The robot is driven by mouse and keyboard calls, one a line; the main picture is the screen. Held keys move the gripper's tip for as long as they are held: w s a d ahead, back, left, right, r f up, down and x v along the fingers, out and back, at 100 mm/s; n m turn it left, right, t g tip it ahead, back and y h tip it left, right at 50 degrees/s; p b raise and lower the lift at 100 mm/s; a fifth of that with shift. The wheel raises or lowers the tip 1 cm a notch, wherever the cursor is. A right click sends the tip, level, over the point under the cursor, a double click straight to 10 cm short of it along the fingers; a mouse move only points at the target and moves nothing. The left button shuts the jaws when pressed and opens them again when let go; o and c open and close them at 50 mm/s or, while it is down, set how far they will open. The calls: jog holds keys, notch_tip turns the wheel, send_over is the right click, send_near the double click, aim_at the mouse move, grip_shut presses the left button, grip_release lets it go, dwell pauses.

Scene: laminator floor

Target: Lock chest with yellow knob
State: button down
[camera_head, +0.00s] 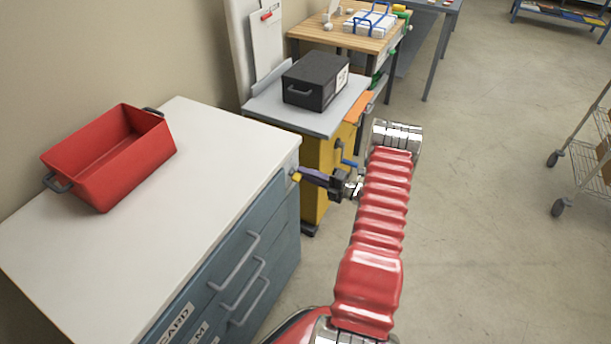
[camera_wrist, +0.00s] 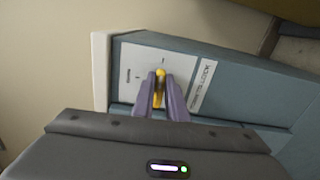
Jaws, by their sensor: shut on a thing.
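The chest (camera_head: 250,235) is blue-grey with a white top and stands at the left, its drawers facing right. The yellow knob (camera_head: 296,177) sits high on the chest's front, near its far end. It also shows in the wrist view (camera_wrist: 159,88), upright against a pale marked plate (camera_wrist: 135,66). My gripper (camera_head: 301,175) reaches the knob from the right. Its purple fingers (camera_wrist: 160,100) are shut on the knob, one on each side. A white label (camera_wrist: 202,86) with partly readable lettering ending in "LOCK" is beside the plate. The fingers hide part of the knob.
An open red bin (camera_head: 110,160) stands on the chest's top. Behind the chest are a yellow cabinet (camera_head: 318,160) with a black box (camera_head: 315,82) on it and a wooden bench (camera_head: 345,38). A wire cart (camera_head: 590,150) stands far right. The floor between is clear.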

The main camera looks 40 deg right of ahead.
jog(key=shift+s+f+m, duration=0.15)
jog(key=shift+f+m, duration=0.15)
jog(key=shift+m, duration=0.1)
jog(key=c, duration=2)
grip_release()
jog(key=shift+o, duration=1.2)
jog(key=shift+r, duration=0.1)
jog(key=v, duration=1.3)
jog(key=shift+s, duration=0.3)
jog(key=shift+d+n, duration=0.1)
jog(key=shift+n, duration=0.2)
